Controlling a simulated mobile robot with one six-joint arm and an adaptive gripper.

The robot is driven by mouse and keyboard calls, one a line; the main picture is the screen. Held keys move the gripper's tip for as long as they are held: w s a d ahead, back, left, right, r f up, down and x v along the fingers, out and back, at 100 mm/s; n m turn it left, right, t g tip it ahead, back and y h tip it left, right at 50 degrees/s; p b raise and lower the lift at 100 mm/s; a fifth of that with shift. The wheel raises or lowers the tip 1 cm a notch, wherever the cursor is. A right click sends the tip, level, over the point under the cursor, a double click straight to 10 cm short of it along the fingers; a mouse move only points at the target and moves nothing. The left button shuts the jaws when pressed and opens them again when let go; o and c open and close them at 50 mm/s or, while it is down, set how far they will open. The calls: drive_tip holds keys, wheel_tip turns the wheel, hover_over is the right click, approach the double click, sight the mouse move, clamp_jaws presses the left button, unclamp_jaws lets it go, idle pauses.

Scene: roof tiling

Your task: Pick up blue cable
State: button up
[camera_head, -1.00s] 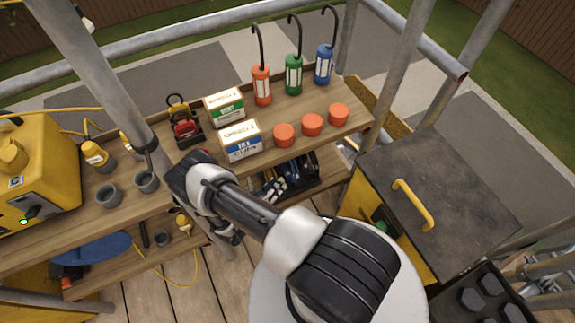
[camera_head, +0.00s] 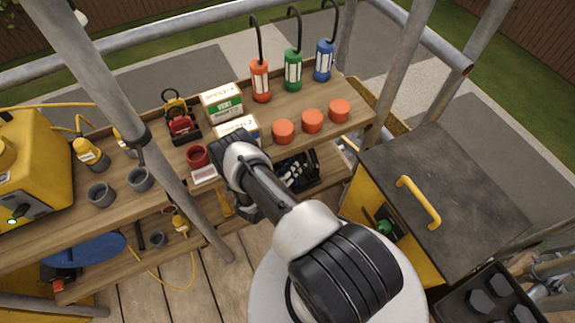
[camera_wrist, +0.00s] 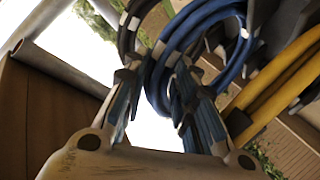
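A coiled blue cable (camera_wrist: 158,75) with pale bands shows in the wrist view, its loop hanging down between and behind my fingertips. My gripper (camera_wrist: 157,80) is open, with one finger on each side of the loop's left part; I cannot tell if they touch it. A black cable (camera_wrist: 131,25) lies left of the blue one and a yellow cable (camera_wrist: 275,85) to the right. In the head view my gripper (camera_head: 247,210) is below the workbench top's front edge, partly hidden by my arm. The blue cable cannot be made out there.
The workbench top (camera_head: 300,105) holds boxes, orange caps and hooked lamps. A dark rack (camera_head: 300,170) sits on the shelf beneath. A scaffold pole (camera_head: 135,125) stands left of my arm. A yellow cabinet (camera_head: 440,190) with a handle stands at right.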

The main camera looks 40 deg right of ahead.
drive_tip(key=shift+c, duration=0.6)
clamp_jaws()
